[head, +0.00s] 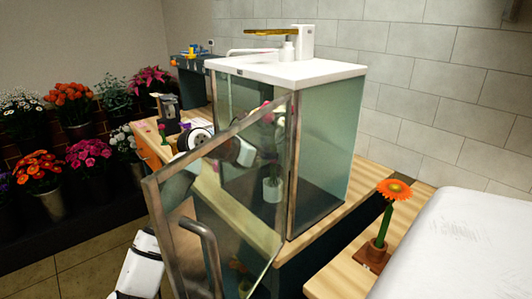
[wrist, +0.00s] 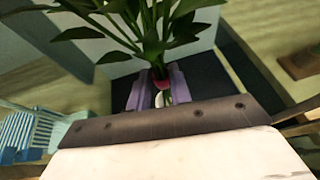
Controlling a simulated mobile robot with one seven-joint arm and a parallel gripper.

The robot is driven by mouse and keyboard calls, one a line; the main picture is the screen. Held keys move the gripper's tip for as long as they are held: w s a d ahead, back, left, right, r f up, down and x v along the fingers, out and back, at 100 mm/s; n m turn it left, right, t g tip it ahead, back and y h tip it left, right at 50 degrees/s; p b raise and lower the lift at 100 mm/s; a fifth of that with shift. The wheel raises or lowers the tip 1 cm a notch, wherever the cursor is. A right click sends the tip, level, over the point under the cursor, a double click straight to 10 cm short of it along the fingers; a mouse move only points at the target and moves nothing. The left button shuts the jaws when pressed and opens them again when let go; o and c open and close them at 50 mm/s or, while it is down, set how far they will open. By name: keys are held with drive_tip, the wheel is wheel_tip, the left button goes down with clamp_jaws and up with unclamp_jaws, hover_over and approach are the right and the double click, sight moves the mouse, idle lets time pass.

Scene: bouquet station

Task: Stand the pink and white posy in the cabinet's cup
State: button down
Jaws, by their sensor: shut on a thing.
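My gripper (wrist: 160,86) is shut on the posy's stems at a reddish band; the posy's green leaves (wrist: 150,28) spread above the fingers in the wrist view. In the head view the posy's pink and pale blooms (head: 268,117) show through the glass inside the cabinet (head: 333,140). A pale cup (head: 272,190) stands on the cabinet floor below the posy. Green shows just above the cup's rim, but I cannot tell whether the stems are inside it. The fingers are hard to make out through the glass door.
The cabinet's framed glass door (head: 225,185) stands open towards me, with my arm behind it. Flower buckets (head: 90,175) line the left.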

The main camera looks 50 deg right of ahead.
drive_tip(key=shift+f+b, duration=1.2)
drive_tip(key=shift+f, duration=0.4)
idle(0.9)
drive_tip(key=c, duration=0.6)
unclamp_jaws()
drive_tip(key=shift+c, duration=0.2)
drive_tip(key=v, duration=0.9)
idle(0.8)
drive_tip(key=shift+f, duration=0.1)
idle(0.5)
